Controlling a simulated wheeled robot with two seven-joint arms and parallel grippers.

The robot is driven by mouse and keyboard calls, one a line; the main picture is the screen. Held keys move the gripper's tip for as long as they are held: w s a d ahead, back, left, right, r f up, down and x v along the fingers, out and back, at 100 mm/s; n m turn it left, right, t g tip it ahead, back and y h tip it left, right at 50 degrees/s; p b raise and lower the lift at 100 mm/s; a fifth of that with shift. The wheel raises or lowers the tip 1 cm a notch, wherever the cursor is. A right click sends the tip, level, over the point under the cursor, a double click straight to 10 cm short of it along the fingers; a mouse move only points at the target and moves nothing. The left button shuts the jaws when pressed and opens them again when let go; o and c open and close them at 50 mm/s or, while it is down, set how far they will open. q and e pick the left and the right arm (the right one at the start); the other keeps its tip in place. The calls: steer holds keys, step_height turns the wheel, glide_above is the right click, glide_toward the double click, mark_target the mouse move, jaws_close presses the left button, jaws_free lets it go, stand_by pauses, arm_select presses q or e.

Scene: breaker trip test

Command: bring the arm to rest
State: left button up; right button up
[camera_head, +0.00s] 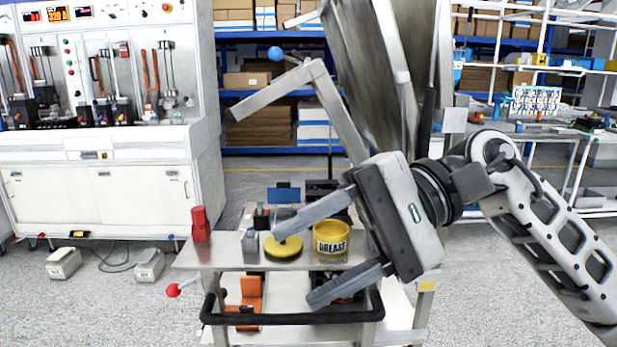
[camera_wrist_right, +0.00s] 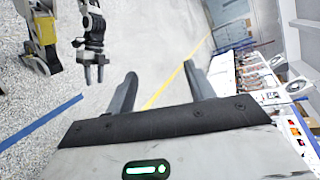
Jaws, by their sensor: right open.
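My right arm (camera_head: 545,220) comes in from the right in the head view, raised in front of a steel cart (camera_head: 215,257). My right gripper (camera_head: 298,262) points left and is open, its fingers wide apart with nothing between them. One finger overlaps the yellow round lid (camera_head: 283,248) in the picture; I cannot tell how far above it is. In the right wrist view both fingers of the right gripper (camera_wrist_right: 160,88) frame bare floor. Another gripper, apparently my left one (camera_wrist_right: 94,73), hangs there with its two small fingers apart.
The cart carries a yellow grease tub (camera_head: 331,240), a red object (camera_head: 200,224) and small grey parts. Its black handle (camera_head: 290,318) faces me. A white breaker test bench (camera_head: 105,185) stands left. A bent metal arm (camera_head: 315,90) with a blue ball rises behind the cart.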

steer(key=w+d+f+n+t+h+p, duration=0.1)
steer(key=w+d+f+n+t, duration=0.3)
steer(key=f+n+t, duration=0.65)
steer(key=w+d+f+n+t+h, duration=0.1)
steer(key=w+d+f+n+t, duration=0.35)
steer(key=n+t, duration=0.6)
steer(key=s+d+f+m+g+h, duration=0.2)
steer(key=s+f+m+g+h, duration=0.1)
steer(key=s+f+m, duration=0.4)
steer(key=s+d+f+m+g+h, duration=0.2)
steer(key=s+f+m, duration=0.5)
steer(key=f+m, duration=0.4)
step_height(320, 180, down, 6)
steer(key=g+h, duration=0.1)
steer(key=h, duration=0.1)
steer(key=shift+s+d+r+m+h, duration=0.15)
steer(key=shift+s+r+m+h, duration=0.1)
steer(key=shift+s+m+h, duration=0.1)
